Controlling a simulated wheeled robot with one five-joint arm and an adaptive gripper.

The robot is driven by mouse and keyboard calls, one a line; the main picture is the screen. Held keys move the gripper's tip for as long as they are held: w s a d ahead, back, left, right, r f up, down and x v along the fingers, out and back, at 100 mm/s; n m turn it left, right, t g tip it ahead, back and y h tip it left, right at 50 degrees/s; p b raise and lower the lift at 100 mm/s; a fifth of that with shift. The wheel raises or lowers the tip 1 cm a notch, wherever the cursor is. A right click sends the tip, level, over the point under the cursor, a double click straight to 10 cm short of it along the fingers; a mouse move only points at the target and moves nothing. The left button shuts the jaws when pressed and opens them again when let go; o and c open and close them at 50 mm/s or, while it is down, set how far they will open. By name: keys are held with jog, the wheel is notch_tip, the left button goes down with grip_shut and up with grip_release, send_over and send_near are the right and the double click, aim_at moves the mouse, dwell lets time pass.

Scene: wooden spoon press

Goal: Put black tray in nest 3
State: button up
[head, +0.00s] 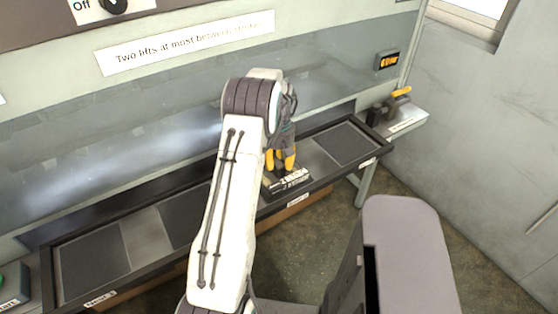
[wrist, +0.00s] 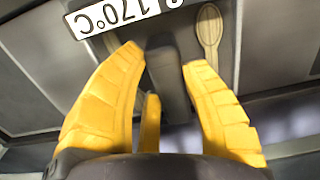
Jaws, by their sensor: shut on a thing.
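The black tray (head: 270,189) is at the rack, right of my forearm in the head view. It has a white label, reading 170°C upside down in the wrist view, and a dark upright grip (wrist: 170,85). My gripper (head: 281,167) has its yellow fingers closed on that grip from above. It also shows in the wrist view (wrist: 168,85). I cannot tell whether the tray rests on the rack or hangs just above it. A nest label (head: 298,200) is on the rack's front edge below the tray; its number is too small to read.
The long black rack has an empty dark nest (head: 345,144) at the right and others (head: 88,268) at the left. A pale wooden spoon (wrist: 209,38) shows by the grip. A side shelf (head: 408,122) carries a yellow-handled item. My forearm hides part of the rack.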

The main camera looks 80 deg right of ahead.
aim_at(279, 161)
jog(key=o, duration=1.2)
notch_tip(279, 161, up, 12)
jog(key=b, duration=0.4)
jog(key=shift+r, duration=0.1)
